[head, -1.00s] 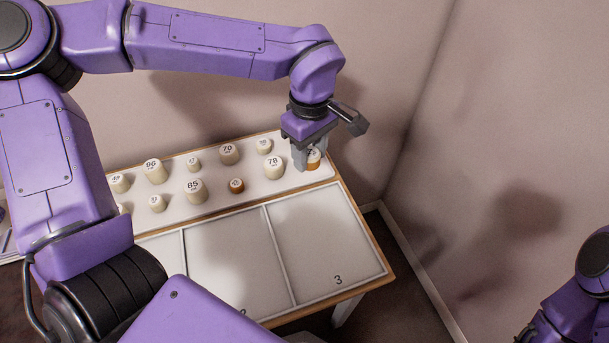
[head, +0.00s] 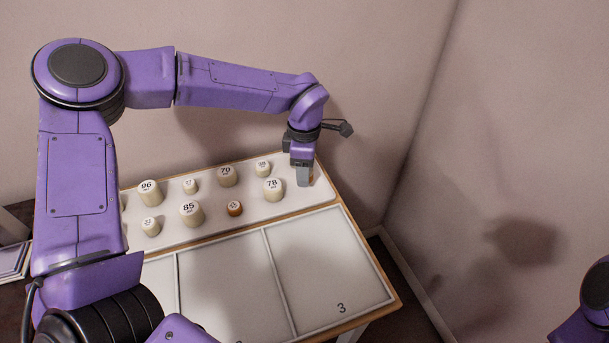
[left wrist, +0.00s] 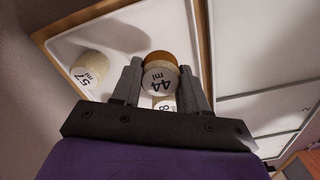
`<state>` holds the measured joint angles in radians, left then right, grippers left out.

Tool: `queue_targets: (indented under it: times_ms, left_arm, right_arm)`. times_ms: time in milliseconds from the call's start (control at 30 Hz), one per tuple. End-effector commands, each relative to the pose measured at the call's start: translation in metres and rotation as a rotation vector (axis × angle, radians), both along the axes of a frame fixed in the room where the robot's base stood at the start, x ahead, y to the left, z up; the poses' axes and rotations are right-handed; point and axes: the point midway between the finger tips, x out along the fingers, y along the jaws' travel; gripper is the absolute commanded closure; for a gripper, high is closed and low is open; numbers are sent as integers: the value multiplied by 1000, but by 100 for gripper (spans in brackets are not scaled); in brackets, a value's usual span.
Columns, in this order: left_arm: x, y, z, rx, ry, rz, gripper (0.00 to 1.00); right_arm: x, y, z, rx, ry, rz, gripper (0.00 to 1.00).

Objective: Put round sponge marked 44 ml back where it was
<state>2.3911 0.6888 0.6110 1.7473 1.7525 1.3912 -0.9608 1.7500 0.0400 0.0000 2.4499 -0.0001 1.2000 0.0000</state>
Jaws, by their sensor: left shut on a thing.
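The round sponge marked 44 ml (left wrist: 160,78) has a brown side and a pale labelled top. In the left wrist view it sits between the two fingers of my left gripper (left wrist: 162,88), which is shut on it. In the head view my left gripper (head: 304,178) points down at the right end of the white tray (head: 250,207), right of the cream sponge marked 78 (head: 273,189). The fingers hide nearly all of the held sponge there. I cannot tell whether it touches the tray. My right gripper is out of view.
A sponge marked 57 ml (left wrist: 88,67) is close by. Front compartment 3 (head: 325,262) is empty.

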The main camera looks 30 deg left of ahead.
Motion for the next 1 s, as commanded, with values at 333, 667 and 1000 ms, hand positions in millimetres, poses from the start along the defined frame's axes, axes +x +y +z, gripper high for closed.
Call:
queue_targets:
  times_ms: [333, 667, 1000]
  left_arm:
    - [7, 3, -40, 0, -1, -1, 85]
    - [6, 3, -44, 0, 0, -1, 85]
    - [6, 3, -43, 0, -1, -1, 31]
  right_arm:
    - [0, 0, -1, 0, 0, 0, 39]
    - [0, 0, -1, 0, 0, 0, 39]
    - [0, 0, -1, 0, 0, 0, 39]
